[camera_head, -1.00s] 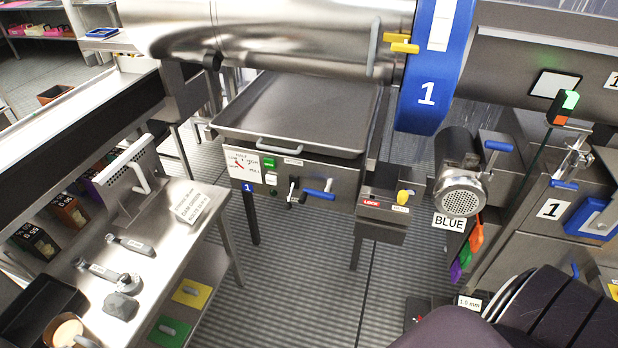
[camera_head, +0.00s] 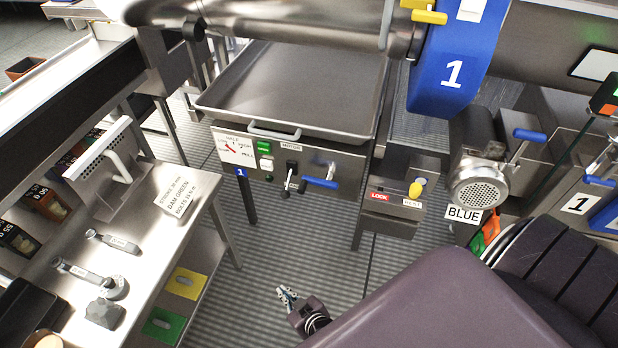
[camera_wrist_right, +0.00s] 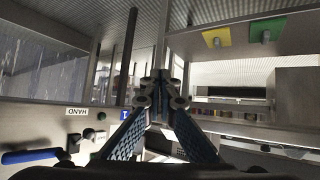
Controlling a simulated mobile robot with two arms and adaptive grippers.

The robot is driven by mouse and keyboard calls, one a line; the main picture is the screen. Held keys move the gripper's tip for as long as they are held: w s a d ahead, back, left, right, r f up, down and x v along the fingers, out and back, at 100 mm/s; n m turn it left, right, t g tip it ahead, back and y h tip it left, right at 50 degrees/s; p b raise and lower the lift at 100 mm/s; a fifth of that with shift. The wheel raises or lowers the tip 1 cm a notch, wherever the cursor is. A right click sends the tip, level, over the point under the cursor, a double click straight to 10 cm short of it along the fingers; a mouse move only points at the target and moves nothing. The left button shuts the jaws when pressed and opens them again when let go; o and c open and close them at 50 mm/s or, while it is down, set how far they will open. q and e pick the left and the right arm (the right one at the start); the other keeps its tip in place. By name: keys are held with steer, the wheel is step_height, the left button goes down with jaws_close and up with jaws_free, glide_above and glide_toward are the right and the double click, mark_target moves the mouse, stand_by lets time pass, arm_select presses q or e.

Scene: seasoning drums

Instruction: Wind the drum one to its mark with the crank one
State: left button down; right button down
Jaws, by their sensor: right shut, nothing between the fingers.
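The steel drum one spans the top of the head view, with a blue ring marked 1 (camera_head: 449,75) around it. My right gripper (camera_head: 284,294) is low over the floor, below the panel and apart from the crank. Its fingers (camera_wrist_right: 160,82) are shut and empty. My left gripper is not in view.
A steel tray (camera_head: 230,99) sits above the panel. A box with a red LOCK sign and a yellow knob (camera_head: 417,187) stands right of the panel. A steel bench (camera_head: 140,262) with tools is at the left. The floor (camera_head: 236,310) between is clear.

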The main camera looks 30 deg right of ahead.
steer(key=w+d+r+m+t+h+b, duration=0.2)
steer(key=w+d+r+t+h, duration=0.15)
steer(key=w+r, duration=0.8)
step_height(320, 180, up, 13)
steer(key=m+g+h+b, duration=0.5)
steer(key=m+h, duration=0.4)
steer(key=m, duration=0.1)
glide_above(309, 180)
steer(key=s+a, duration=0.1)
steer(key=s, duration=0.1)
steer(key=f, duration=0.3)
steer(key=shift+w+d+t, duration=0.15)
steer(key=shift+w+t, duration=0.1)
steer(key=shift+w, duration=0.05)
steer(key=shift+f+b, duration=0.3)
steer(key=shift+f, duration=0.25)
